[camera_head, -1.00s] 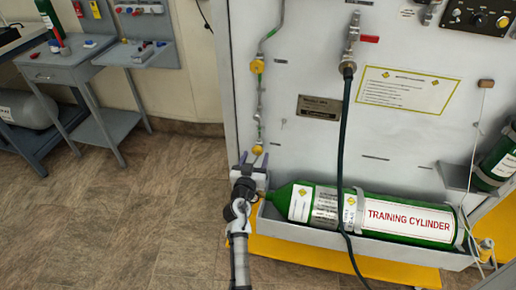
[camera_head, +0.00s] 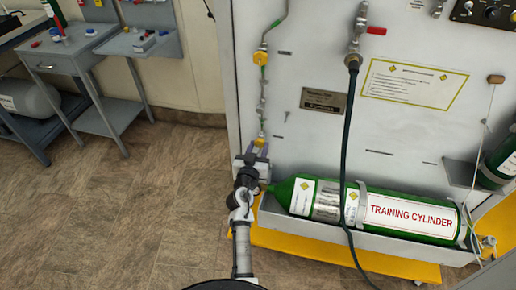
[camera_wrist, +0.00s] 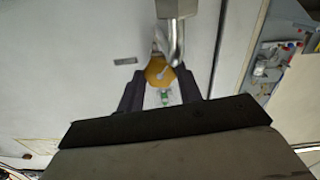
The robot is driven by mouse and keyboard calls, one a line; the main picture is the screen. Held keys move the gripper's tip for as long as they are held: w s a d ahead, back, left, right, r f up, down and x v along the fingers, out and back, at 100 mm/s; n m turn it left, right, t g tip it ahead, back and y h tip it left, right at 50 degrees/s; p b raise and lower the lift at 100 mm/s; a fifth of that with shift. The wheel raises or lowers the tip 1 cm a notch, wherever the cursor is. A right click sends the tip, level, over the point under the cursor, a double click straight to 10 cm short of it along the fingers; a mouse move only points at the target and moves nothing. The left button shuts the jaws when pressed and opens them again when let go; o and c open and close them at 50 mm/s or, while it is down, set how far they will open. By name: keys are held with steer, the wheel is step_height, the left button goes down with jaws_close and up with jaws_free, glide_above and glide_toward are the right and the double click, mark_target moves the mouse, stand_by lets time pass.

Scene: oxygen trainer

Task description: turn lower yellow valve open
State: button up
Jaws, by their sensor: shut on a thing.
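The lower yellow valve (camera_wrist: 158,69) is a round yellow knob at the foot of a thin metal pipe on the white panel. In the head view it (camera_head: 260,141) is partly hidden by my gripper (camera_head: 258,150), just above the left end of the green cylinder. In the wrist view my gripper's (camera_wrist: 160,78) two dark fingers stand on either side of the knob, shut on it. A small green and white label shows below the knob between the fingers. The upper yellow valve (camera_head: 261,57) sits higher on the same pipe, clear of my gripper.
A green training cylinder (camera_head: 405,213) lies in a grey tray right of my gripper. A dark hose (camera_head: 346,130) hangs from a red-handled valve (camera_head: 376,30) across it. Grey workbenches (camera_head: 75,60) stand at the left; the floor between is clear.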

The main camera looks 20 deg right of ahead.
steer(key=n, duration=0.4)
steer(key=shift+n+b, duration=0.3)
steer(key=shift+b, duration=0.05)
steer(key=o, duration=1)
